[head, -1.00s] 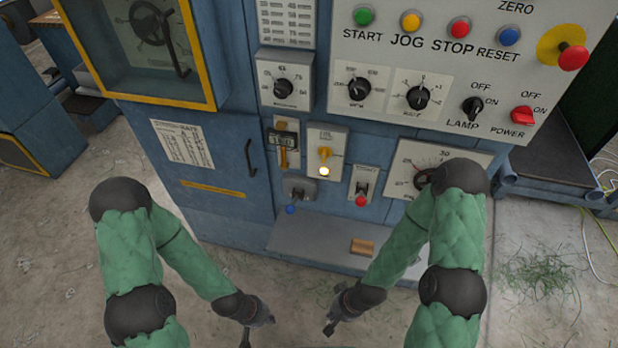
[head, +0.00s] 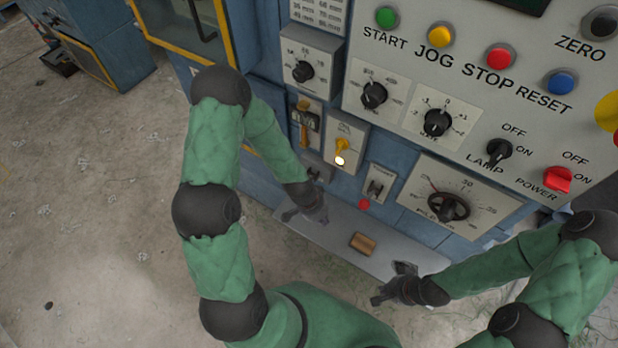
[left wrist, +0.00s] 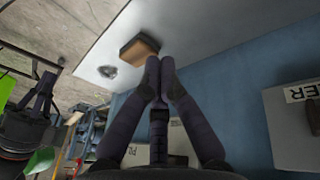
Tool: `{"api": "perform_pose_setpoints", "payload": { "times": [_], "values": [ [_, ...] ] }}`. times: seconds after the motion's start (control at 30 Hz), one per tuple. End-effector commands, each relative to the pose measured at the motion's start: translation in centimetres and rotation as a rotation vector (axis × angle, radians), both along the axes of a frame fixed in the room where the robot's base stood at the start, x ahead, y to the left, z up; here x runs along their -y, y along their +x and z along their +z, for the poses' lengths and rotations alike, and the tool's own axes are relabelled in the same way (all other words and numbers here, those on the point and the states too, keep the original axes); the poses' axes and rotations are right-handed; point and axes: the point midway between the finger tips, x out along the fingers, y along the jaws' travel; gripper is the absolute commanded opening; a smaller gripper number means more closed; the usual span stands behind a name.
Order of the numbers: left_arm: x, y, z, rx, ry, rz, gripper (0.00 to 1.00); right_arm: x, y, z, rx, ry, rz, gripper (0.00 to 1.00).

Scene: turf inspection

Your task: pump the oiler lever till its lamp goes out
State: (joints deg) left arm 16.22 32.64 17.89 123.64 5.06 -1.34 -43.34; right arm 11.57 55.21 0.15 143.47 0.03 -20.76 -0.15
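My left gripper (head: 305,213) is just below that box, over the grey shelf. In the left wrist view its fingertips (left wrist: 160,62) are together with nothing between them. A grey box (left wrist: 295,128) with lettering ending in "ER" is to their right.
A wooden block (head: 363,243) lies on the grey shelf (head: 340,243). A dial with a handwheel (head: 447,207) is farther right. Buttons and selector knobs fill the panel above.

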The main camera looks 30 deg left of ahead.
Motion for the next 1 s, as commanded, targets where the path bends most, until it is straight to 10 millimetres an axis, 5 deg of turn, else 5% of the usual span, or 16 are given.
{"api": "perform_pose_setpoints", "payload": {
  "times": [0.3,0.6,0.8,1.0],
  "values": [
    [-5.3,5.1,8.6,0.186,0.061,-0.34,0.0,0.0,0.0,3.3,0.001,0.0,-0.001,0.0],
    [-9.4,7.9,16.0,0.344,0.121,-0.631,0.0,0.0,0.0,5.5,0.001,0.0,-0.001,0.0],
    [-10.7,8.6,18.7,0.403,0.146,-0.744,0.0,0.0,0.0,6.1,0.001,0.0,-0.001,0.0],
    [-11.0,8.7,19.2,0.417,0.152,-0.774,0.0,0.0,0.0,6.2,0.001,0.0,-0.001,0.0]
  ]
}}
